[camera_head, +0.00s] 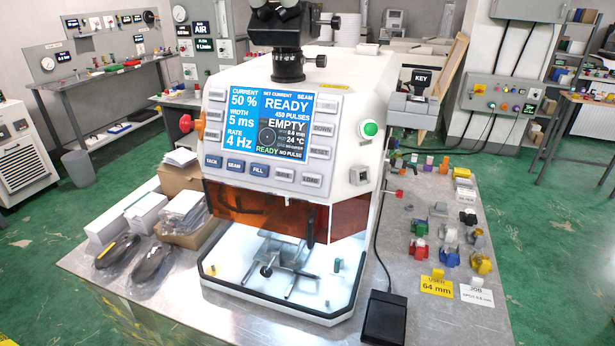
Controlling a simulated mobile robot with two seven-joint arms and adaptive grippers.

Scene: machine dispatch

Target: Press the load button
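The load button (312,180) is a small light grey key at the right end of the bottom row on the white machine's (345,85) front panel. Its lettering is small but seems to read LOAD. The screen (265,110) above shows READY and EMPTY. Neither of my grippers is in view, and nothing covers the button.
A microscope head (288,40) stands on top of the machine. An orange shield (265,208) hangs below the panel over a lit chamber. A green button (370,129) and red knob (186,123) stick out at the sides. A black pedal (385,318) stands in front.

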